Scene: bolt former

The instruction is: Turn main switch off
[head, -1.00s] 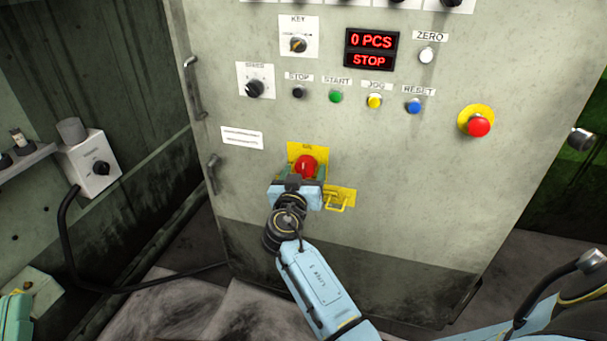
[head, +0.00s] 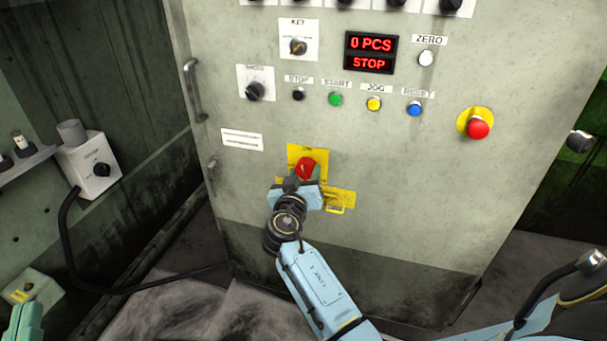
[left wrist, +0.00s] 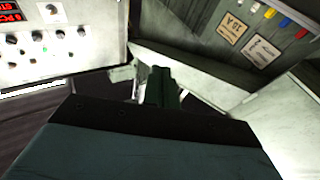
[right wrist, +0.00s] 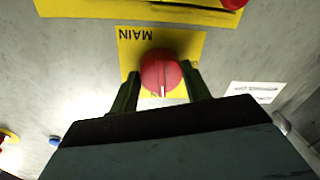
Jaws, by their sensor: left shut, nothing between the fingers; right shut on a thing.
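The red main switch knob (head: 306,168) sits on a yellow plate labelled MAIN (right wrist: 130,58) on the grey cabinet front. My right gripper (right wrist: 162,82) is shut on the knob (right wrist: 160,66), with a green finger on either side of it. The lettering is upside down in the right wrist view, where the knob's white mark points towards my gripper. In the head view my right gripper (head: 300,182) covers the knob's lower side. My left gripper (left wrist: 160,75) is shut and empty, away from the switch; part of it shows at the bottom left of the head view (head: 24,322).
Above the switch are a display (head: 371,52) reading 0 PCS and STOP, a row of buttons, and a red emergency button (head: 478,128). A yellow hasp (head: 340,200) is beside my right gripper. A grey switch box (head: 92,165) hangs at left.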

